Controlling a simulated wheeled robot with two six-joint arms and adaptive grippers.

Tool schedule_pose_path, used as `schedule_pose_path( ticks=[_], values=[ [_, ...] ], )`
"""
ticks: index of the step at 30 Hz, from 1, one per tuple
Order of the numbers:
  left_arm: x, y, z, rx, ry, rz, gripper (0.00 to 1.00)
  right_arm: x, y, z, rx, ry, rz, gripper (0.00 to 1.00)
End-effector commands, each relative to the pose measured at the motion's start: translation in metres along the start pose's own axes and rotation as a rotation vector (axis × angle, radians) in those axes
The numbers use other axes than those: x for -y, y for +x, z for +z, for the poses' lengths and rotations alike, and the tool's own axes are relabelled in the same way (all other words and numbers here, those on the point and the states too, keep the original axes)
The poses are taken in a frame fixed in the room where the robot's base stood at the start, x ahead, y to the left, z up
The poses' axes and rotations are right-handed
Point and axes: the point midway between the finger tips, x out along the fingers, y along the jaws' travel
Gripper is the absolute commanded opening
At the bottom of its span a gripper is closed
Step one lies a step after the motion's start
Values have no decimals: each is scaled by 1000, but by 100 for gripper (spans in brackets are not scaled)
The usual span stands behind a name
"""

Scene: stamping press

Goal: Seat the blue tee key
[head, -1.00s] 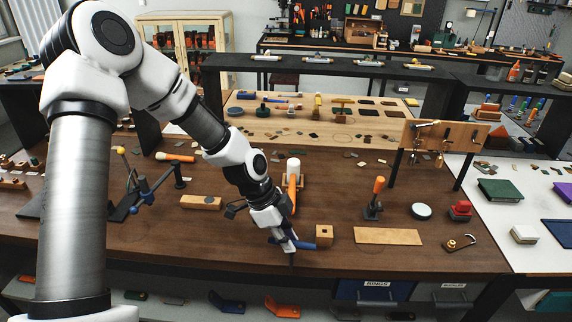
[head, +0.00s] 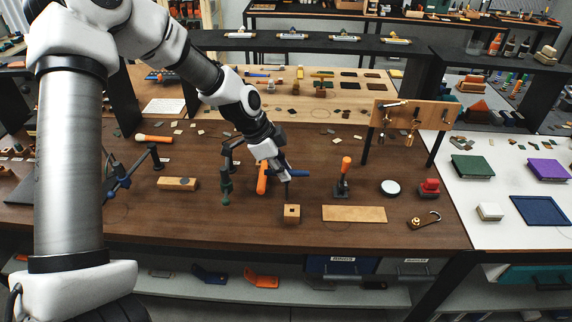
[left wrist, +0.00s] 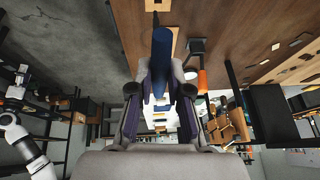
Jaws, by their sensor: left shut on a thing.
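The blue tee key (head: 295,173) is held crosswise in my left gripper (head: 279,171), which is shut on its blue bar. Its thin dark shank points down. The lower end shows just above or behind the wooden block (head: 291,218), a little left of the square hole in its top; I cannot tell whether they touch.
The table's front edge is close below the block.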

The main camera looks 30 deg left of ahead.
Motion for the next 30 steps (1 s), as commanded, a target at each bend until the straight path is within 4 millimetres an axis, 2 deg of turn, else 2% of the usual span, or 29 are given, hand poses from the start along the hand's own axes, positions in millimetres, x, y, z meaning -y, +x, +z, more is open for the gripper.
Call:
schedule_pose_path(
  ticks=[3,9,11,30],
  values=[
    [-1,17,7,2,0,0,0,0,16,0,-1,2,0,74],
    [-2,33,14,1,1,-1,0,0,32,-1,-2,0,0,74],
    [-2,28,12,1,1,-1,0,0,26,-1,-2,0,0,74],
    [-12,28,11,2,5,-10,0,0,22,-1,-2,0,0,74]
  ],
)
